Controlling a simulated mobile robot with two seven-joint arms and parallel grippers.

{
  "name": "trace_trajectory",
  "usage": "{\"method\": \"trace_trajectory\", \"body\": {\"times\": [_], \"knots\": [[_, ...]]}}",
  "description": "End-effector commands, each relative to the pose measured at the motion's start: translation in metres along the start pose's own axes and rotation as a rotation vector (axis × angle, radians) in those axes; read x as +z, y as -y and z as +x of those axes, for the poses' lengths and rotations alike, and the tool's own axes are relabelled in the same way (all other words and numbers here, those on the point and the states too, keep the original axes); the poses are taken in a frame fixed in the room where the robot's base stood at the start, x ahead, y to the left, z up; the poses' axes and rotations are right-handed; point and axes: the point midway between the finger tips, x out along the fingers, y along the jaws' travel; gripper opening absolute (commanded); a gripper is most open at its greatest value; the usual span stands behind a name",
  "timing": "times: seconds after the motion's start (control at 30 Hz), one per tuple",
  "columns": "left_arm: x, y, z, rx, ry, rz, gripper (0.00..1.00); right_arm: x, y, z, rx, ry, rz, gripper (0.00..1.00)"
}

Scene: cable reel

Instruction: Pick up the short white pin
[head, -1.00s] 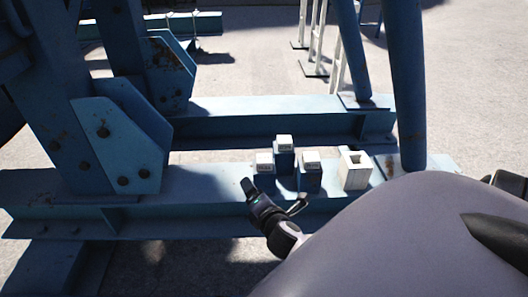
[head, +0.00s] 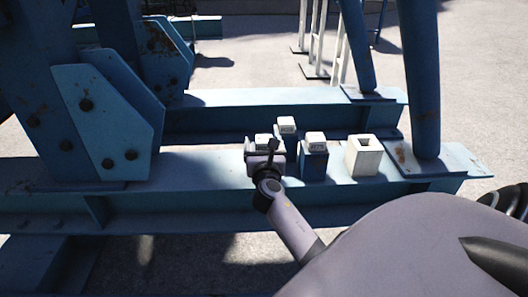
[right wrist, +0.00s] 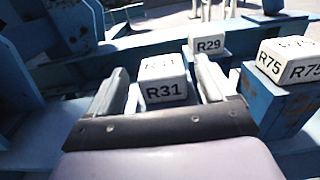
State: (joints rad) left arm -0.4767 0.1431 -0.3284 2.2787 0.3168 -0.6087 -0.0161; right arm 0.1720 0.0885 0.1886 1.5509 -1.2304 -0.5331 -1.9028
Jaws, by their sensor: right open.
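Three white-topped pins stand on the blue beam. The left one, marked R31 (right wrist: 165,84), sits lowest and also shows in the head view (head: 263,138). My right gripper (right wrist: 162,70) is open, with its fingers on either side of R31; I cannot tell whether they touch it. In the head view the right gripper (head: 265,158) covers most of R31's lower part. The pin marked R29 (right wrist: 207,43) stands behind, and the one marked R75 (right wrist: 288,62) stands to the right on a blue block. My left gripper is not in view.
A hollow white block (head: 364,158) stands on the beam (head: 200,165) right of the pins. A blue post (head: 424,90) rises beyond it, and a bolted blue bracket (head: 105,120) stands to the left. The beam between bracket and pins is clear.

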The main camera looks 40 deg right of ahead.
Motion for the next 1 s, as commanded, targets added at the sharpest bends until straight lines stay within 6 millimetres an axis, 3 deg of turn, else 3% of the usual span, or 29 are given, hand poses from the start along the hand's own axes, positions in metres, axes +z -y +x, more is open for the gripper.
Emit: {"method": "trace_trajectory", "body": {"times": [0.3, 0.6, 0.67, 0.83, 0.9, 1.0], "knots": [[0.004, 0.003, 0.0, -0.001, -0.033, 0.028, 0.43, -0.001, 0.002, 0.04, 0.001, 0.001, 0.002, 0.83], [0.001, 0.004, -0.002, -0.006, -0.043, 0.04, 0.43, 0.0, 0.002, 0.044, 0.001, -0.001, 0.002, 0.83], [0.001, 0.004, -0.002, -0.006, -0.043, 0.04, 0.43, 0.0, 0.002, 0.044, 0.001, -0.001, 0.002, 0.67], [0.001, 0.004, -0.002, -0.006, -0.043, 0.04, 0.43, 0.0, 0.002, 0.044, 0.001, -0.001, 0.002, 0.11], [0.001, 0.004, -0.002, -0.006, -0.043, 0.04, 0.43, 0.002, 0.002, 0.044, 0.002, 0.004, 0.003, 0.0], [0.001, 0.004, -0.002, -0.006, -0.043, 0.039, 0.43, 0.002, 0.002, 0.044, 0.002, 0.003, 0.003, 0.0]]}}
